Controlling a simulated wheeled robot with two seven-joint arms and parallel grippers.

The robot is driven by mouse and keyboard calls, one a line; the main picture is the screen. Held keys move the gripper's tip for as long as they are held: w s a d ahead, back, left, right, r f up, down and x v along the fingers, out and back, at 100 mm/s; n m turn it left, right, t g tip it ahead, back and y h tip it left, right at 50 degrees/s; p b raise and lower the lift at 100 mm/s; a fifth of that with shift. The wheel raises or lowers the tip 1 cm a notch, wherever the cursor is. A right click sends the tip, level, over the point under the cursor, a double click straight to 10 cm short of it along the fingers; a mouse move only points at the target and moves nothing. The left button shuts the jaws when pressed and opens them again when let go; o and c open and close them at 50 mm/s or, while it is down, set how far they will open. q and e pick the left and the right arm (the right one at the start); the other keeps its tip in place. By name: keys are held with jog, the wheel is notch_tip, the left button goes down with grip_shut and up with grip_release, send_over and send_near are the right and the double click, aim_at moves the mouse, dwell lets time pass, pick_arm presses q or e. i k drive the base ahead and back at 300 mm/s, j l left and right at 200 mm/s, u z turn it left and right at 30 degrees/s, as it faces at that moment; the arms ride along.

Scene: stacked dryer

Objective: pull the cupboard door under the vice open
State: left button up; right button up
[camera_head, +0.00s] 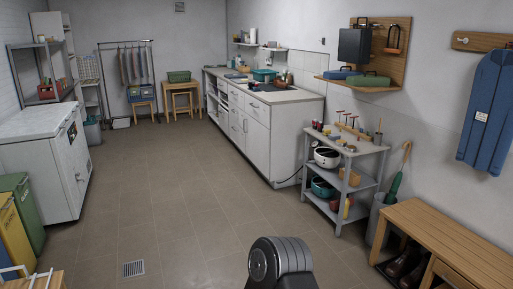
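A long white cabinet run (285,142) stands along the right wall with a pale worktop (290,96). Its front has white doors and drawers. A near door (257,145) and a narrower door beside it (237,128) look shut. Small dark objects (254,86) lie on the worktop, too small to tell whether one is a vice. So I cannot tell which door is under it. Neither of my grippers is in view. A dark grey rounded part at the bottom middle seems to be my own body.
A grey shelf trolley (342,158) stands right of the cabinets, with a wooden bench (445,232) nearer. A white chest-like unit (40,150) and a green bin (22,208) are at left. A floor drain (133,268) lies in front. The tiled floor between is clear.

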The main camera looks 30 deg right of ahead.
aim_at(258, 136)
jog(key=i+l+z, duration=0.15)
jog(key=i+z, duration=0.25)
jog(key=i, duration=0.35)
jog(key=i+l, duration=0.1)
jog(key=i, duration=2.3)
jog(key=i+l+z, duration=0.25)
jog(key=i, duration=0.4)
jog(key=i+z, duration=0.25)
jog(key=i, duration=0.4)
jog(key=i+j+z, duration=0.25)
jog(key=i, duration=0.45)
jog(key=i+j+z, duration=0.25)
jog(key=i, duration=0.4)
jog(key=i+j+z, duration=0.25)
jog(key=i+z, duration=0.2)
jog(key=i, duration=0.25)
jog(key=i+j+z, duration=0.5)
jog(key=i, duration=0.2)
jog(key=i+j+z, duration=0.45)
jog(key=j, duration=0.25)
jog(key=i, duration=0.1)
